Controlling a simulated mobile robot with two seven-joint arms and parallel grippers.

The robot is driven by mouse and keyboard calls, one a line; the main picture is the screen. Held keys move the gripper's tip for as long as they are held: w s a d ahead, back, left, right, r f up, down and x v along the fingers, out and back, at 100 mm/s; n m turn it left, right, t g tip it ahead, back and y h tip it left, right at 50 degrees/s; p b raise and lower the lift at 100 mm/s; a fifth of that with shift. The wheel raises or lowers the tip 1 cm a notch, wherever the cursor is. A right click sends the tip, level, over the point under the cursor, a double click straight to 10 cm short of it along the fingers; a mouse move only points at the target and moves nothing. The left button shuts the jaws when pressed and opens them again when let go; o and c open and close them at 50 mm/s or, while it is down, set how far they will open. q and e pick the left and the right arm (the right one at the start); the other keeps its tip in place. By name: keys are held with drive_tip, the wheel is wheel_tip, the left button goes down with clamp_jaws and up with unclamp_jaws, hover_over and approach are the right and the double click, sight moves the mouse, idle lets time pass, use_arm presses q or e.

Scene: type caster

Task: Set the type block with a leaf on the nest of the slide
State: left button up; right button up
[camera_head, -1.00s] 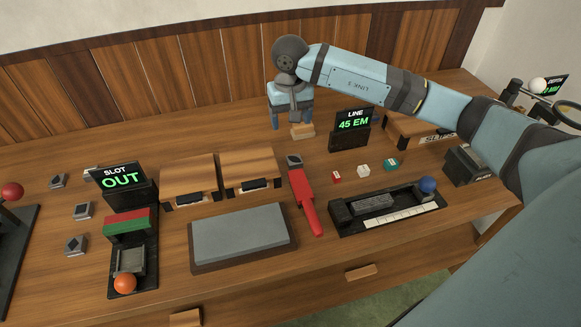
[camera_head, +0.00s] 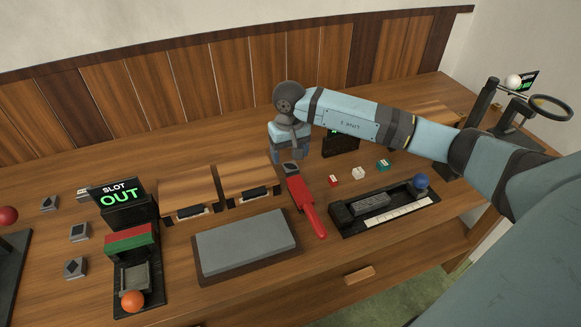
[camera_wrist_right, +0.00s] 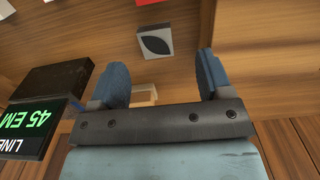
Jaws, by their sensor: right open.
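The type block with a leaf (camera_wrist_right: 155,42) lies on the bench in the right wrist view, a grey square with a dark leaf shape on top. In the head view it appears to be the small grey block (camera_head: 291,169) at the far end of the red tool. My right gripper (camera_head: 289,156) is open and empty, just behind and above it; its fingers (camera_wrist_right: 163,78) are apart in the wrist view, with the block beyond their tips. The slide (camera_head: 150,297) stands front left under the SLOT sign, with an orange knob and a grey nest (camera_head: 133,277). My left gripper is out of view.
Other type blocks (camera_head: 80,232) sit at the left. A grey slab (camera_head: 245,243), two wooden boxes (camera_head: 188,187), a red tool (camera_head: 306,205) and a black tray with a ruler (camera_head: 385,207) fill the middle. A pale wooden piece (camera_wrist_right: 145,95) lies by a finger.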

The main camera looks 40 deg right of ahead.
sight(291, 166)
drive_tip(key=f, duration=0.5)
drive_tip(key=shift+w+d+f+p, duration=0.25)
drive_tip(key=shift+d+f+p, duration=0.1)
drive_tip(key=c, duration=1.2)
drive_tip(key=shift+r, duration=0.1)
